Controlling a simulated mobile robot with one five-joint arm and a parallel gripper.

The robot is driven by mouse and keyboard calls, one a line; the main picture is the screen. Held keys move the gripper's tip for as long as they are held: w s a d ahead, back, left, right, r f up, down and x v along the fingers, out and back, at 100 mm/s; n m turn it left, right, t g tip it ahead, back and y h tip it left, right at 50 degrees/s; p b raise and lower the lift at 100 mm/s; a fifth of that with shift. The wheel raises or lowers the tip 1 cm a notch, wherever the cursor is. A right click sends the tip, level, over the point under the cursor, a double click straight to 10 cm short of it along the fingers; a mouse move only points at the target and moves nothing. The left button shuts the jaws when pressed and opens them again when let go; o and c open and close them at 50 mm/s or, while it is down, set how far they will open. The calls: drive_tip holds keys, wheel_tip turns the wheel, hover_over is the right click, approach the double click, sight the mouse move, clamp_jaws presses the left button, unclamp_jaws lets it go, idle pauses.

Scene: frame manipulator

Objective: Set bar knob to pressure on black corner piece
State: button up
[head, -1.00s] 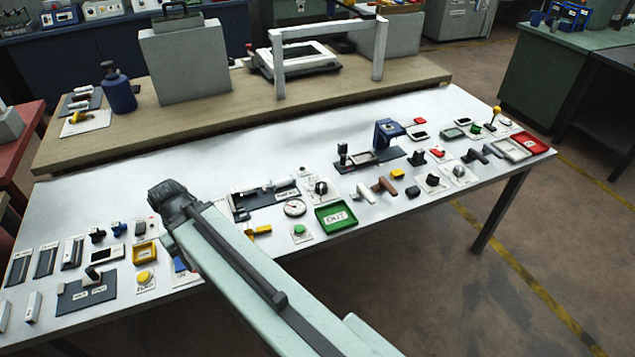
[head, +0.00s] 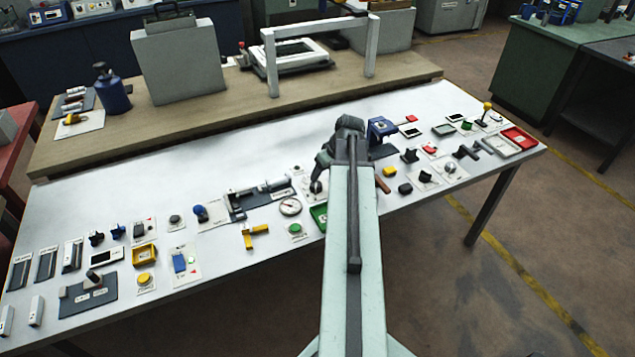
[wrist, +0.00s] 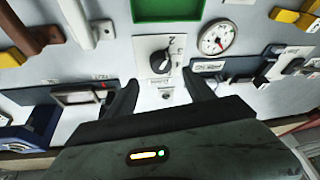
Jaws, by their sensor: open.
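A black bar knob (wrist: 160,62) sits on a white plate (wrist: 150,45) with dark printed marks; the small wording is too blurred to read. In the head view the knob (head: 316,187) shows just left of my arm. My gripper (wrist: 160,82) is open and empty, with one finger on each side below the knob in the wrist view. I cannot tell whether the fingers touch the plate. In the head view my gripper (head: 325,158) is over the middle of the white table, partly hiding this area. I cannot make out which part is the black corner piece.
A round gauge (wrist: 217,38) and a green tray (wrist: 167,12) lie close to the knob. A black fixture (wrist: 235,67) is to the right in the wrist view. A blue device (head: 383,130) stands just right of my gripper. The white table's (head: 230,160) back strip is clear.

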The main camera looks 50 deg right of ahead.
sight(317, 184)
drive_tip(key=b+x, duration=0.7)
drive_tip(key=x, duration=0.1)
drive_tip(key=shift+a, duration=0.1)
drive_tip(key=shift+r, duration=0.1)
clamp_jaws()
